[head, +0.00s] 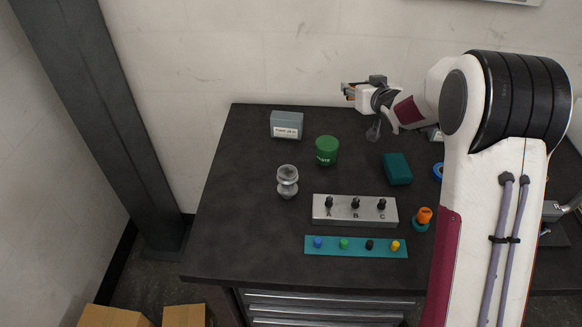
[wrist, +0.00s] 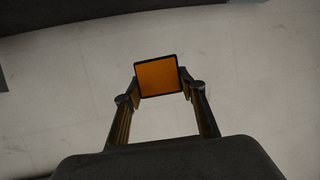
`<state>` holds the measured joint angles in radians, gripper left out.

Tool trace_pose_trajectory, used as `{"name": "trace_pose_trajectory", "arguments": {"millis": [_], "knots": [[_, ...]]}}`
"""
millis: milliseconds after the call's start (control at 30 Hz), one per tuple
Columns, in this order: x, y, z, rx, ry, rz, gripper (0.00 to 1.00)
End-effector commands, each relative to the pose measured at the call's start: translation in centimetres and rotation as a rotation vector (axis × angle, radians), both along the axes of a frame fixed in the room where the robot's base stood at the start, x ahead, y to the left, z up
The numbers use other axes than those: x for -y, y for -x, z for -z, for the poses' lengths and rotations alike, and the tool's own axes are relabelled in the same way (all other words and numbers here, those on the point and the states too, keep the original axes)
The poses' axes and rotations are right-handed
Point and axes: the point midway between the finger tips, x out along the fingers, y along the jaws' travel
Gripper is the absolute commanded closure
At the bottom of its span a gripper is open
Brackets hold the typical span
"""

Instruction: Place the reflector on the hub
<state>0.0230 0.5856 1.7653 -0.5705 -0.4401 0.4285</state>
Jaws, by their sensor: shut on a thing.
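The reflector (wrist: 158,75) is an orange square with a black rim, held between the two fingertips in the wrist view. My gripper (wrist: 161,86) is shut on it. In the head view my gripper (head: 348,92) is raised near the table's back edge, pointing left; the reflector is too small there to make out clearly. A silvery, spool-shaped piece (head: 287,182), which looks like the hub, stands upright on the left half of the dark table. My gripper is well apart from it, up and to its right in the picture. The hub does not show in the wrist view.
On the dark table (head: 235,240) are a grey labelled box (head: 287,124), a green cup (head: 327,151), a teal block (head: 397,169), a silver A-B-C panel (head: 355,210), a teal strip with coloured knobs (head: 356,247) and an orange-topped piece (head: 424,215). The table's left side is clear.

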Motion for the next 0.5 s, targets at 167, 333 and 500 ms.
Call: {"name": "trace_pose_trajectory", "arguments": {"millis": [167,333,500], "knots": [[-3.3,2.3,-2.8,0.001,0.002,-0.073,0.75],[-6.4,5.1,-4.7,0.001,0.001,-0.152,0.75],[-9.5,8.5,-6.0,0.000,0.001,-0.239,0.75]]}}
